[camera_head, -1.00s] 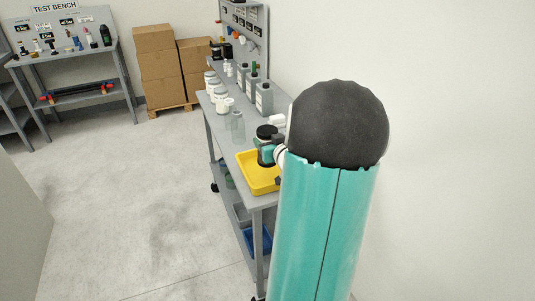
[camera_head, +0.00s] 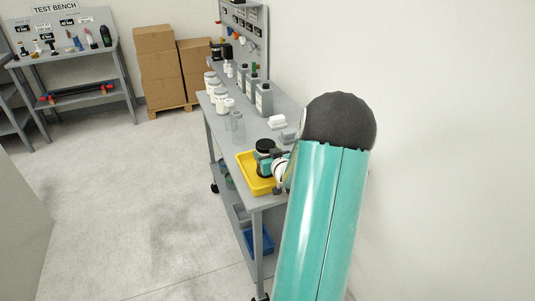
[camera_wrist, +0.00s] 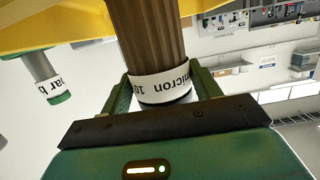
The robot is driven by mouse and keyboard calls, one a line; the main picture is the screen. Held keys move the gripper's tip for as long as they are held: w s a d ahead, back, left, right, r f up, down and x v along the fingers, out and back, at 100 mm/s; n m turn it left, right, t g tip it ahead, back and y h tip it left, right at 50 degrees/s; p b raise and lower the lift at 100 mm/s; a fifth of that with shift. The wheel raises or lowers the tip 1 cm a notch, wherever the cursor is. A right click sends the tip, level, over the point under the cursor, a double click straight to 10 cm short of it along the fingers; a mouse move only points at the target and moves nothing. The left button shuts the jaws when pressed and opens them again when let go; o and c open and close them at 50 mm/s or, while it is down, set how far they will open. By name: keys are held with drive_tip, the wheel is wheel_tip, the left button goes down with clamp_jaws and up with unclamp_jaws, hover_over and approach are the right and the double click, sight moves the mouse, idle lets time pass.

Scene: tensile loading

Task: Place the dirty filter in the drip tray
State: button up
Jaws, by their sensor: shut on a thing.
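The dirty filter (camera_wrist: 150,35) is a brown pleated cylinder with a white band printed "10 micron" in the wrist view. My gripper (camera_wrist: 163,88) is shut on it around the banded end. The yellow drip tray (camera_head: 250,184) lies on the near end of the grey bench in the head view. My gripper (camera_head: 271,166) and the dark-topped filter (camera_head: 264,146) are over the tray there. The tray's yellow edge (camera_wrist: 45,32) also shows behind the filter in the wrist view. I cannot tell whether the filter touches the tray.
White jars (camera_head: 217,98), grey bottles (camera_head: 264,99) and a clear container (camera_head: 238,127) stand farther along the bench (camera_head: 285,105). White blocks (camera_head: 277,122) lie behind the tray. A wall is close on the right. Floor on the left is clear.

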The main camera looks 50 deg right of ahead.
drive_tip(key=o, duration=1.2)
drive_tip(key=shift+f, duration=0.1)
drive_tip(key=shift+s+r, duration=0.15)
drive_tip(key=shift+r, duration=0.05)
drive_tip(key=v, duration=1.2)
drive_tip(key=w+a+r+n+g+y, duration=0.1)
drive_tip(key=w+a+r, duration=0.2)
drive_tip(key=a, duration=0.3)
drive_tip(key=w+a+r+n+g, duration=0.1)
drive_tip(key=w+a+r+g, duration=0.15)
drive_tip(key=a, duration=0.35)
drive_tip(key=w+a+r+g+y, duration=0.1)
drive_tip(key=w+a+r, duration=0.2)
drive_tip(key=a, duration=0.2)
drive_tip(key=s+a+r+n+g+y, duration=0.1)
drive_tip(key=s+a, duration=0.3)
drive_tip(key=a, duration=0.4)
drive_tip(key=s+a+r+n+g+y, duration=0.1)
drive_tip(key=s+a+y, duration=0.2)
drive_tip(key=a, duration=0.6)
drive_tip(key=s+a+r+n+g+y, duration=0.1)
drive_tip(key=s+a+r+n+y, duration=0.1)
drive_tip(key=s+a, duration=0.3)
drive_tip(key=shift+s+a+r+g, duration=0.1)
drive_tip(key=shift+a+g, duration=0.05)
drive_tip(key=shift+a, duration=1)
drive_tip(key=shift+s+a+g, duration=0.1)
drive_tip(key=shift+s+a, duration=0.05)
drive_tip(key=shift+a, duration=0.95)
